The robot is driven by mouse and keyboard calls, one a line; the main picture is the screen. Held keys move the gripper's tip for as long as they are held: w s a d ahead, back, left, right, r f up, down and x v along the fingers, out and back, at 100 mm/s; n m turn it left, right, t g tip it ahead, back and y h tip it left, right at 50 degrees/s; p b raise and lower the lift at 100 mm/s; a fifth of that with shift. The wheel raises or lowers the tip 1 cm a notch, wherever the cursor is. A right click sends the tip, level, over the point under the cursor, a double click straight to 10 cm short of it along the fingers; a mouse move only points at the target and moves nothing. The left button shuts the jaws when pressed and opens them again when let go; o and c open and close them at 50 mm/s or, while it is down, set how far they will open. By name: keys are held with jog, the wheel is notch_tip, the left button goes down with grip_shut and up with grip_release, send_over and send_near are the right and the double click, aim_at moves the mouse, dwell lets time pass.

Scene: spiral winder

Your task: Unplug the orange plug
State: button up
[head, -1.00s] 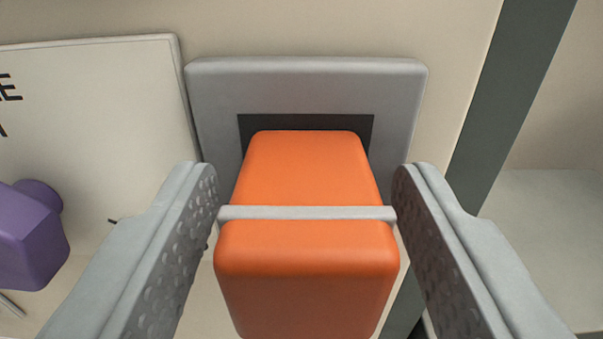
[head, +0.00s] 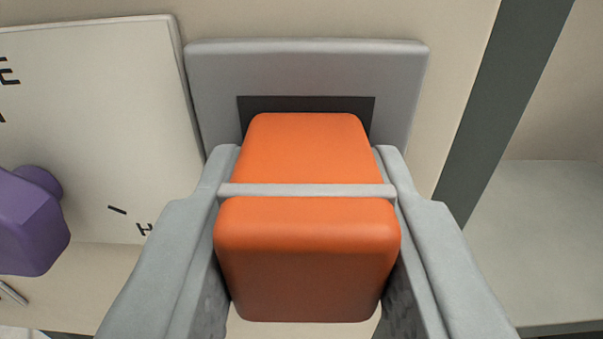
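The orange plug (head: 307,258) is a rounded orange block with a thin grey band across it, in the middle of the view. Its far end sits in the dark opening of a grey socket plate (head: 307,68) on the beige wall. My gripper (head: 308,150) has one finger on each side of the plug. Both fingers are closed in against its sides, near the grey band. The inner finger faces are mostly hidden by the plug.
A pale panel with black lettering (head: 95,110) is left of the socket plate, with a purple knob (head: 32,222) in front of it. A dark vertical strip (head: 492,110) and a pale ledge (head: 545,240) are at the right.

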aim_at(306, 294)
grip_shut()
jog(key=shift+s, duration=0.15)
jog(key=shift+s, duration=2.85)
